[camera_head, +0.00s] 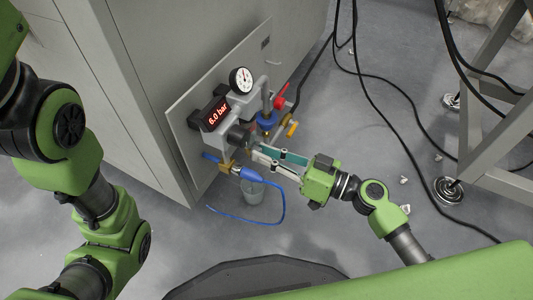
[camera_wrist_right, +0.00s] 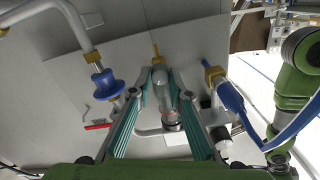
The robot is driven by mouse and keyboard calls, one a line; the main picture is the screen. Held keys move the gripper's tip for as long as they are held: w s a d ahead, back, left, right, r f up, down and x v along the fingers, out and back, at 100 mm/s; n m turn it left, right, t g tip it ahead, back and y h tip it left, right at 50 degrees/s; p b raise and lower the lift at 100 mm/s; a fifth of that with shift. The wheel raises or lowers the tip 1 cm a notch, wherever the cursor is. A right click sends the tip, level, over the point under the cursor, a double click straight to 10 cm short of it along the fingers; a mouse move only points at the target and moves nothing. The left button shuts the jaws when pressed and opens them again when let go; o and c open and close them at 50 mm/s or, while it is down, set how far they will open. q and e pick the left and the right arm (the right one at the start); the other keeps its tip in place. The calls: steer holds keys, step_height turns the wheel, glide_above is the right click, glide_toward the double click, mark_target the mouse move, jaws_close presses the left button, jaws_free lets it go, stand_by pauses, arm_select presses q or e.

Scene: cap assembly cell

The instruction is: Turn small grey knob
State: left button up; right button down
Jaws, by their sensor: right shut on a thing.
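The small grey knob (camera_head: 238,135) is a dark grey cylinder on the front of the pressure regulator, below the red "6.0 bar" display (camera_head: 217,115). My right gripper (camera_head: 254,147) reaches it from the right, with its two long fingers shut on the knob. In the right wrist view the fingers of my right gripper (camera_wrist_right: 158,74) converge on either side of a grey rounded part (camera_wrist_right: 162,78), and they cover some of it. My left arm shows at the left, but its gripper is out of view.
A round gauge (camera_head: 241,80) sits above the display. Black cables (camera_head: 372,100) cross the floor.

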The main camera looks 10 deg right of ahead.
steer(key=c, duration=1.9)
jaws_free()
steer(key=v, duration=1.2)
